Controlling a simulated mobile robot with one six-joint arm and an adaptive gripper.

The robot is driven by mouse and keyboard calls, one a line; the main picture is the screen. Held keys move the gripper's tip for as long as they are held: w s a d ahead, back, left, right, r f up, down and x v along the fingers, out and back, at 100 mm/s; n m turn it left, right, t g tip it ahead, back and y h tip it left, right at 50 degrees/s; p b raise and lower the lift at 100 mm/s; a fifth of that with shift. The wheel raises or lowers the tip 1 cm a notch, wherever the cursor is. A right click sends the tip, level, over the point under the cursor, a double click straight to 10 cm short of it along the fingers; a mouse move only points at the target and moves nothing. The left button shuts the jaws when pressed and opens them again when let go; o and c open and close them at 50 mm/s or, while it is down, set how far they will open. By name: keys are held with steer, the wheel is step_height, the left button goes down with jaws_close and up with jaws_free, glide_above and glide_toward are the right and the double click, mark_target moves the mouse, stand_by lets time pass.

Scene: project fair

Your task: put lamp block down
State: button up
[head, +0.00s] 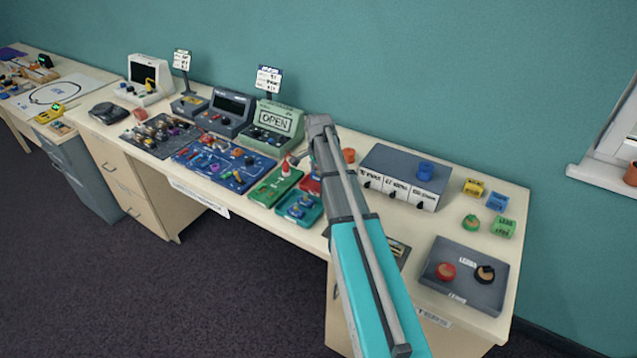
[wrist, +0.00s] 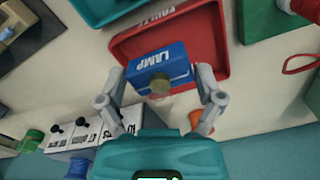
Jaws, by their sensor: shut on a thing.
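The lamp block (wrist: 160,66) is blue with white LAMP lettering and a dull yellowish round part facing the wrist camera. My gripper (wrist: 160,78) is shut on its two sides in the wrist view. The block shows over the red tray (wrist: 126,48), whose lettering is partly covered. I cannot tell whether the block touches the tray floor. In the head view only a little of the red tray (head: 311,186) shows beside my arm, and my fingers and the block are hidden.
A teal tray (head: 299,207) with blue pieces and a green tray (head: 272,186) lie close by. A grey box with switches (head: 405,170) stands right of my arm. An orange piece (wrist: 200,120) is near the gripper. Colored blocks (head: 497,202) and a knob panel (head: 464,274) are farther right.

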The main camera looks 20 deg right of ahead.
mark_target(319, 191)
steer(key=shift+f, duration=0.1)
steer(key=shift+w+d+f+b, duration=0.1)
steer(key=shift+w+f+b, duration=0.35)
steer(key=shift+b, duration=0.1)
steer(key=shift+f+b, duration=1.45)
steer(key=shift+f, duration=0.05)
steer(key=shift+f+b, duration=0.6)
steer(key=shift+b, duration=0.05)
steer(key=o, duration=1)
steer(key=shift+c, duration=0.2)
steer(key=shift+r, duration=0.15)
step_height(319, 191, up, 13)
steer(key=p, duration=1.3)
